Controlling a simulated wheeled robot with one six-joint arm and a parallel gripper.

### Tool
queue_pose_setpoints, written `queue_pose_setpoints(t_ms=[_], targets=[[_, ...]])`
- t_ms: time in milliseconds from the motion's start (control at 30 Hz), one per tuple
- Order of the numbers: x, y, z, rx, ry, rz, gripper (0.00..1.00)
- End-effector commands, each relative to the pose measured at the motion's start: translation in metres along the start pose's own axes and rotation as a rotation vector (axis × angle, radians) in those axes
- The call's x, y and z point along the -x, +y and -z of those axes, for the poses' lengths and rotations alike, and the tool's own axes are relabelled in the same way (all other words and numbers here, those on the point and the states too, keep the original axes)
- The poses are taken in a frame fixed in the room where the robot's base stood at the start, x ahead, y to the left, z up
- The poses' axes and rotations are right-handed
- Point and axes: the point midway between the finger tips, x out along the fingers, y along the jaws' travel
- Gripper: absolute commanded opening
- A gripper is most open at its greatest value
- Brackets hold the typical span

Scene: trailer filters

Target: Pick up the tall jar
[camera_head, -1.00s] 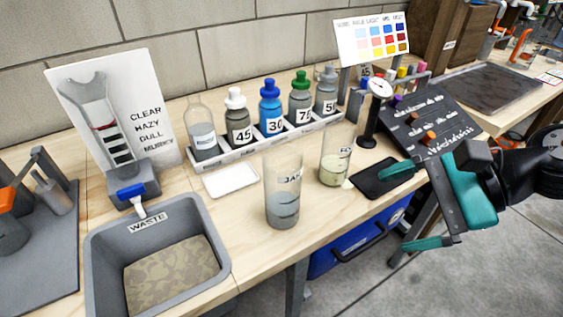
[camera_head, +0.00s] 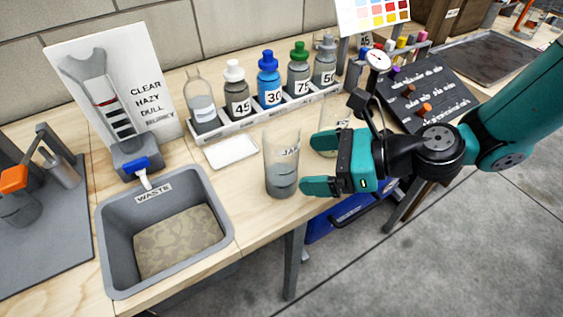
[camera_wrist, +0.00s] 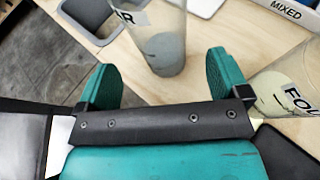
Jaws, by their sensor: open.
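The tall jar (camera_head: 281,165) is a clear cylinder with greyish liquid in its lower part and a label reading "JAR". It stands upright on the wooden bench near the front edge. In the wrist view the jar (camera_wrist: 160,42) stands just ahead of the fingertips, and its top is cut off. My gripper (camera_head: 320,164) is open and empty, just right of the jar and pointing at it. In the wrist view my gripper (camera_wrist: 164,75) has one finger on each side of the jar's line, with the jar beyond them.
A shorter beaker (camera_wrist: 280,85) with pale liquid stands right of my gripper, partly hidden in the head view. A waste bin (camera_head: 107,245) is at left, a rack (camera_head: 262,133) of numbered bottles behind, and a white tray (camera_head: 231,151) left of the jar.

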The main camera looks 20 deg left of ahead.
Motion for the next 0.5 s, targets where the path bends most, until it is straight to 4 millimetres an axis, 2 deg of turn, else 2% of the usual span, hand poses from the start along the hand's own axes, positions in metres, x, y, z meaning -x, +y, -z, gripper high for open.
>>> queue_pose_setpoints(t_ms=[300, 500], targets=[[-0.042, -0.001, 0.001, 0.002, 0.001, -0.004, 0.93], [-0.053, -0.002, 0.001, 0.000, 0.000, 0.000, 0.93]])
